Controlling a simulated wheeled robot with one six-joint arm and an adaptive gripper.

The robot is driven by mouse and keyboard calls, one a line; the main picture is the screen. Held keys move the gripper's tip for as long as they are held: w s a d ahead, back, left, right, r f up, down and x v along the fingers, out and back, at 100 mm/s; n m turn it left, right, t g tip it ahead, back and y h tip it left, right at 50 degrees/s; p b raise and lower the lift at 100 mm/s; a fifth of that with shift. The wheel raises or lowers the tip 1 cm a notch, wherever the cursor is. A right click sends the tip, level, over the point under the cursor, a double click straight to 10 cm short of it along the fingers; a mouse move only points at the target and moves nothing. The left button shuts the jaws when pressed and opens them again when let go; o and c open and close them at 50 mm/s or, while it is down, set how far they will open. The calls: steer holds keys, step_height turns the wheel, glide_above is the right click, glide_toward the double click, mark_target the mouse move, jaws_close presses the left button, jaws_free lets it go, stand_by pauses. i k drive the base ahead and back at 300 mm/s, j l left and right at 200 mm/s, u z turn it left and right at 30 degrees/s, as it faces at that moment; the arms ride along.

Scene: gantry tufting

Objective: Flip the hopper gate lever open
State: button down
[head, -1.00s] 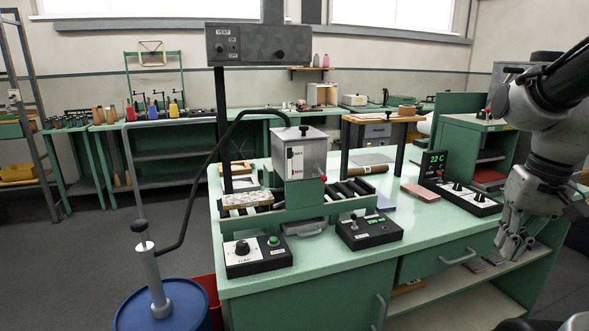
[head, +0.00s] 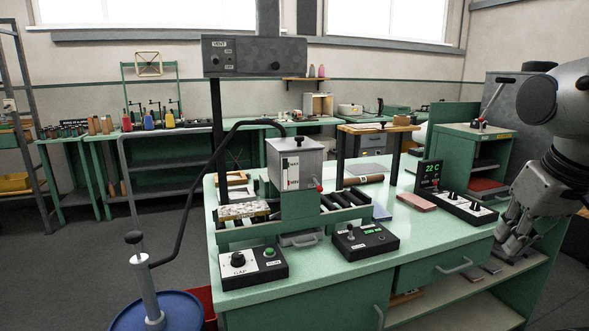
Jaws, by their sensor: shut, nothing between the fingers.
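The hopper is a grey metal box (head: 294,166) on a green machine frame in the middle of the workbench. A small lever with a red ball end (head: 319,187) sticks out at its lower right side; its short arm is too small to make out clearly. A gauge strip marks the hopper's front. My gripper (head: 511,250) hangs at the right edge of the bench, pointing down, shut and empty. It is well to the right of the lever and apart from it.
Near the hopper stand a control box with a knob (head: 252,268), a joystick box (head: 364,242) and a 22 C display (head: 430,174) with its panel. A vent box (head: 255,57) sits on a post above. A blue drum (head: 185,312) stands front left. Bare bench top (head: 420,235) lies between gripper and hopper.

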mark_target(319, 189)
steer(key=i+l, duration=0.3)
steer(key=l, duration=0.15)
steer(key=i+l+u, duration=0.1)
steer(key=i+l, duration=0.15)
steer(key=l, duration=0.15)
steer(key=i+l, duration=0.3)
steer(key=l, duration=0.15)
steer(key=u, duration=0.05)
